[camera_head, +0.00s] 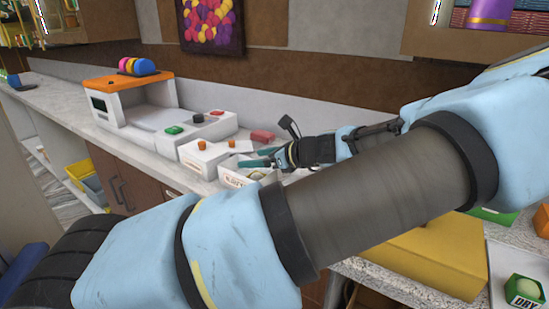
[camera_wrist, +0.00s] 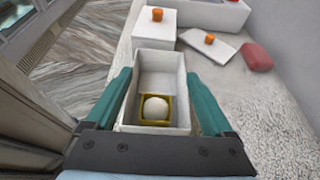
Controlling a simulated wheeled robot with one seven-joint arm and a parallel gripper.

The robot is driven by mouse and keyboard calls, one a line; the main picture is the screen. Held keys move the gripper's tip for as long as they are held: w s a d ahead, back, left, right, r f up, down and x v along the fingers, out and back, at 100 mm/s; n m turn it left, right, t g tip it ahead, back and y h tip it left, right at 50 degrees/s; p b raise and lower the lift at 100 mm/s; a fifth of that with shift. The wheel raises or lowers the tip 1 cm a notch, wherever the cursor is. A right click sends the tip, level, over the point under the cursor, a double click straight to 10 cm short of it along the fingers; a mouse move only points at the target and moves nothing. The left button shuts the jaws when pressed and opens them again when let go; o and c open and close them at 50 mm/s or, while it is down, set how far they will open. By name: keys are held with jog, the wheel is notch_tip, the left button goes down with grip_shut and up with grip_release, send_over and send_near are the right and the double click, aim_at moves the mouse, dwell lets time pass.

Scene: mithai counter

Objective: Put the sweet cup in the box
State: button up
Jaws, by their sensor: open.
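The sweet cup, a yellow cup with a round white sweet (camera_wrist: 155,109), sits upright inside the open white box (camera_wrist: 158,61), at its near end in the wrist view. The far part of the box floor is bare. My gripper (camera_wrist: 160,92) is open, its teal fingers on either side of the box and apart from the cup. In the head view my gripper (camera_head: 262,157) is over the white box (camera_head: 240,182) on the counter. The cup is hidden there.
A white machine with an orange top (camera_head: 128,85) is further left. The counter edge drops to the floor.

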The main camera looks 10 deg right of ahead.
jog(key=b+v, duration=0.2)
jog(key=v, duration=1)
jog(key=shift+r+b, duration=0.1)
jog(key=shift+b, duration=0.2)
